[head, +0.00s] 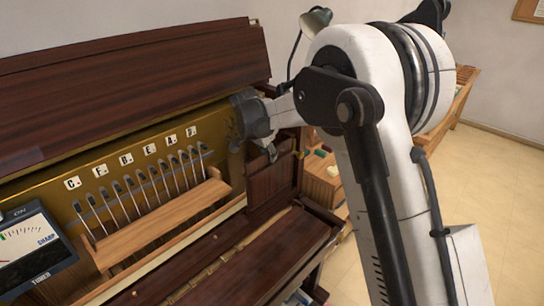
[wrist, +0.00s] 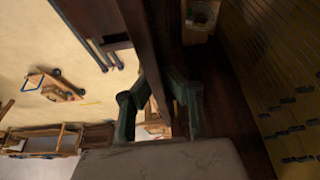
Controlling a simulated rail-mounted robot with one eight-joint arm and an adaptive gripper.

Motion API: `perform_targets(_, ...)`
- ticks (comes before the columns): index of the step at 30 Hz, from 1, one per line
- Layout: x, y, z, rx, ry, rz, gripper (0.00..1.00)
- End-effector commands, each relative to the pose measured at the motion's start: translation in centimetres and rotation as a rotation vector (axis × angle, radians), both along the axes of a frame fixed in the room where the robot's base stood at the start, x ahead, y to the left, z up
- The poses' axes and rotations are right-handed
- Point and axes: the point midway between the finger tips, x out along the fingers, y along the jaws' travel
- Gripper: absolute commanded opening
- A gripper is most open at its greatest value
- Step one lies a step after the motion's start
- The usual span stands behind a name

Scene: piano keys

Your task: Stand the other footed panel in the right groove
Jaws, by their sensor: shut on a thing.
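My gripper (wrist: 158,103) is shut on a dark brown wooden panel, with one finger on each side of it. The panel (wrist: 143,40) shows nearly edge-on in the wrist view, running up from between the fingers. In the head view the dark reddish panel (head: 272,182) is upright at the right end of the piano, below my wrist. My gripper (head: 266,150) is partly hidden there by my arm. The panel's foot and the right groove cannot be made out, so I cannot tell whether they touch.
The open piano has a raised dark lid (head: 130,75), lettered labels and a wooden rail (head: 165,220) at left. A tuner (head: 35,245) stands at the lower left. A wooden cabinet (head: 320,183) with small items is right of the piano. Open floor (head: 485,185) lies farther right.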

Motion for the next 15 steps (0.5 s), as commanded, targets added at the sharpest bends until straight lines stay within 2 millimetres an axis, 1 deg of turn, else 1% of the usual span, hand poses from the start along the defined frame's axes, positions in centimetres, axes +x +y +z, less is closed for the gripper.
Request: perform_targets(15,1.5,1.6,0.0,0.000,0.000,0.001,0.00)
